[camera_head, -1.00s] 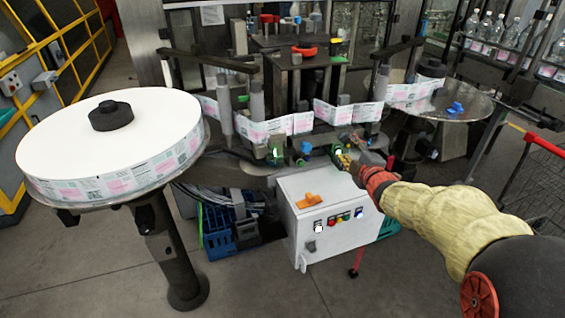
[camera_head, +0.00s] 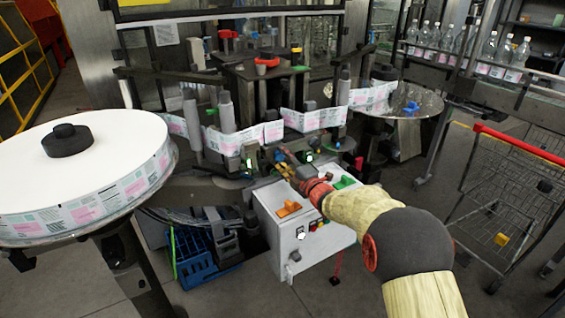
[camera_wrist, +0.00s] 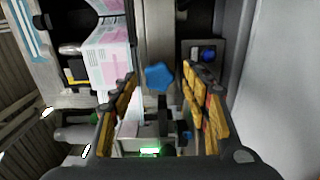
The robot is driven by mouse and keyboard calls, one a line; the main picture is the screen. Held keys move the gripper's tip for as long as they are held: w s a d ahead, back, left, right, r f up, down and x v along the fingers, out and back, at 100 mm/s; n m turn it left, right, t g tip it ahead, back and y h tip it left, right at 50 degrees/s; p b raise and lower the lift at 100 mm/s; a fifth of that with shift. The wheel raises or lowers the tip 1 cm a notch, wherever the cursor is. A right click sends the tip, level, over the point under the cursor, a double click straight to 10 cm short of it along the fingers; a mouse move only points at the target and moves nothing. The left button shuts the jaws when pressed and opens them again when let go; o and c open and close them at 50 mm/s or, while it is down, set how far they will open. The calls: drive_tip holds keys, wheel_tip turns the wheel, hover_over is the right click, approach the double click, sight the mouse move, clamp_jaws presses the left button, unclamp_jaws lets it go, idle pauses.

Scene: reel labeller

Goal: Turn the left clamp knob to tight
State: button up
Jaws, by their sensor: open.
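A blue star-shaped knob (camera_wrist: 158,78) shows in the wrist view, in front of a grey upright part of the machine. My gripper (camera_wrist: 160,90) is open, with one yellow-padded finger on each side of the knob in the picture. Gaps show on both sides, so the fingers do not appear to touch it; how far ahead it lies is hard to tell. In the head view my gripper (camera_head: 286,165) is at the labeller's front edge, above the white control box. A small blue part (camera_head: 278,156) is beside its tips, partly hidden. Which way the knob is turned cannot be read.
The white control box (camera_head: 275,225) with an orange switch (camera_head: 289,208) stands below my gripper. A label web (camera_head: 240,137) runs behind it. A large white reel (camera_head: 70,180) stands at left, a round plate (camera_head: 428,103) at right. A wire cart (camera_head: 505,195) is far right.

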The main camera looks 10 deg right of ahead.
drive_tip(key=shift+w, duration=0.15)
drive_tip(key=shift+c, duration=0.8)
drive_tip(key=c, duration=1)
